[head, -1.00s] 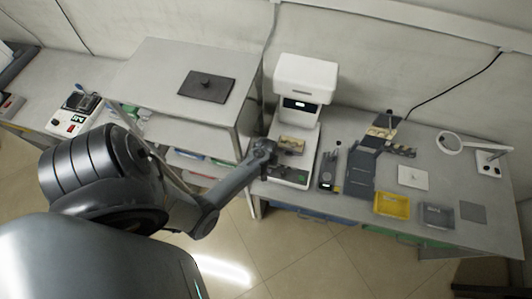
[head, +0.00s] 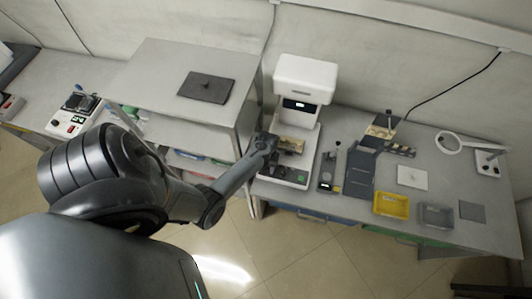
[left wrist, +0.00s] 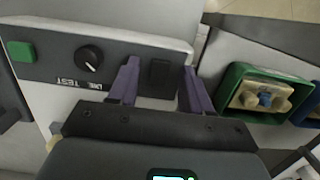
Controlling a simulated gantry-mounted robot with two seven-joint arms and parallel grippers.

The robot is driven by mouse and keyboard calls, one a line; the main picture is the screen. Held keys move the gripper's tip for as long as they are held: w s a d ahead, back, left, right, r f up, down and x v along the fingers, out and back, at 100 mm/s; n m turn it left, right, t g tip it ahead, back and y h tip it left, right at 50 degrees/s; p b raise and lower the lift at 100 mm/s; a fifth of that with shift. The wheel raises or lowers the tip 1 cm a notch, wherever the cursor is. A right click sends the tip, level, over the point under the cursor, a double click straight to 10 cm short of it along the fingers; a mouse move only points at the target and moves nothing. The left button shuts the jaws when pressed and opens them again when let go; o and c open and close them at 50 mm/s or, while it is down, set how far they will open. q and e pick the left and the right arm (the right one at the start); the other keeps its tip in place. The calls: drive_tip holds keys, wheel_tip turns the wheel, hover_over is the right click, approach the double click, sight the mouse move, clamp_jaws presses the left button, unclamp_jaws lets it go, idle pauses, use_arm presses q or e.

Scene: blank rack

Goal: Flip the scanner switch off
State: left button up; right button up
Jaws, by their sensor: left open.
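The scanner (head: 305,75) is a white upright machine on the right bench, with a small lit display and a low base. In the left wrist view, a dark control panel (left wrist: 40,68) carries a green button (left wrist: 22,51), a round black knob (left wrist: 89,58) and a black rocker switch (left wrist: 160,72). Printed lettering by the knob appears upside down. My left gripper (left wrist: 160,68) is open, with one purple finger on each side of the rocker switch. Whether the fingers touch it cannot be told. In the head view my left gripper (head: 284,150) is at the scanner's front, partly hiding it.
A grey shelf unit (head: 150,70) with a dark plate (head: 206,87) stands left of the scanner. A yellow tray (head: 391,204), a grey tray (head: 436,215) and a ring lamp (head: 449,143) are to the right. A green bin (left wrist: 235,78) lies near the right finger.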

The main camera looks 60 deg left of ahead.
use_arm(q)
drive_tip(key=shift+r, duration=0.1)
wheel_tip(320, 180, up, 10)
drive_tip(key=a, duration=0.1)
drive_tip(key=shift+w+r, duration=0.25)
drive_tip(key=shift+w, duration=0.2)
idle(0.3)
drive_tip(key=s+d+r+m+t+p, duration=0.1)
drive_tip(key=s+d+r+m, duration=0.3)
drive_tip(key=d+r, duration=0.6)
drive_tip(key=s+d+r+m+t+p, duration=0.1)
drive_tip(key=s+d+r+m+t, duration=0.2)
drive_tip(key=d+r+m, duration=0.4)
drive_tip(key=s+d+r, duration=0.1)
drive_tip(key=d+r, duration=0.2)
drive_tip(key=shift+s+d+m+t+y, duration=0.15)
drive_tip(key=shift+d+m+t+y, duration=0.15)
drive_tip(key=shift+m+y, duration=0.1)
